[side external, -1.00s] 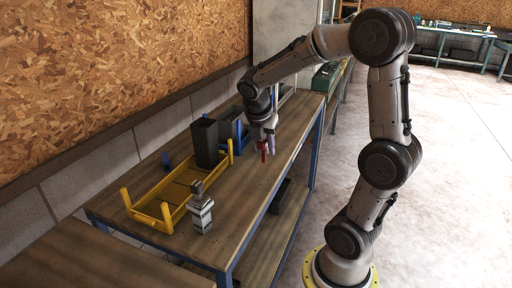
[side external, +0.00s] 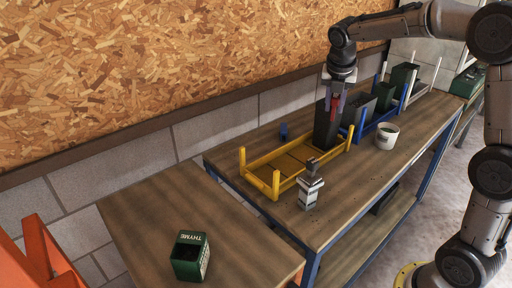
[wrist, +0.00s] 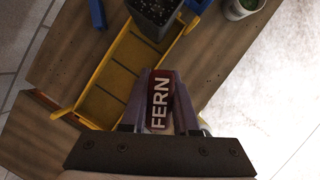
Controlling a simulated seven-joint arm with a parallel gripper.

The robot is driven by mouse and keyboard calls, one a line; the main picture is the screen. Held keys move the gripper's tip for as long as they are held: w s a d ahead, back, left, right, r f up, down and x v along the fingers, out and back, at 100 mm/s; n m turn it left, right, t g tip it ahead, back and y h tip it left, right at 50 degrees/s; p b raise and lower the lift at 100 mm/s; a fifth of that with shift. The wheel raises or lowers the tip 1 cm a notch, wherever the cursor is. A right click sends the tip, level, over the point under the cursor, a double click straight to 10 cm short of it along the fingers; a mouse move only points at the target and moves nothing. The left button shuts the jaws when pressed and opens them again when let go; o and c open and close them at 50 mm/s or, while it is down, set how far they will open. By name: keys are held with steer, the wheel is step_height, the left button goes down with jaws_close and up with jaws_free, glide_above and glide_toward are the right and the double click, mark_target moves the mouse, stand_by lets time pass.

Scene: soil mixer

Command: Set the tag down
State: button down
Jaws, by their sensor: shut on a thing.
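The tag is dark red with white letters FERN (wrist: 160,100), clear between the fingers in the wrist view. It shows as a small red piece in the side view (side external: 334,108). My gripper (side external: 334,105) is shut on it and points down. A tall black square pot (side external: 326,131) stands at the right end of the yellow rack (side external: 262,183). In the side view the fingers and tag overlap the pot's upper part; in the wrist view the pot (wrist: 158,22) lies just beyond the fingertips, with dark speckled soil in it. Contact between tag and pot cannot be told.
A grey upright device (side external: 310,186) stands in front of the yellow rack. A blue rack (side external: 372,128) with dark pots and a white pot (side external: 387,137) are to the right. A green THYME pot (side external: 190,257) stands on the nearer table. A small blue piece (side external: 284,131) lies behind.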

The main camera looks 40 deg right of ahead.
steer(key=w+a+f+n, duration=0.3)
steer(key=w+a+f, duration=0.2)
steer(key=w+a, duration=0.45)
steer(key=shift+t+y, duration=0.4)
steer(key=w+f, duration=0.2)
steer(key=w, duration=0.2)
steer(key=w+d+f, duration=0.1)
steer(key=w+f, duration=0.2)
steer(key=w, duration=0.1)
steer(key=w+d+f, duration=0.1)
steer(key=w+f, duration=0.2)
steer(key=w, duration=0.2)
steer(key=shift+w, duration=0.1)
steer(key=shift+w+f, duration=0.7)
steer(key=shift+f, duration=1.55)
steer(key=shift+f, duration=0.15)
steer(key=c, duration=0.7)
jaws_free()
steer(key=shift+o, duration=0.2)
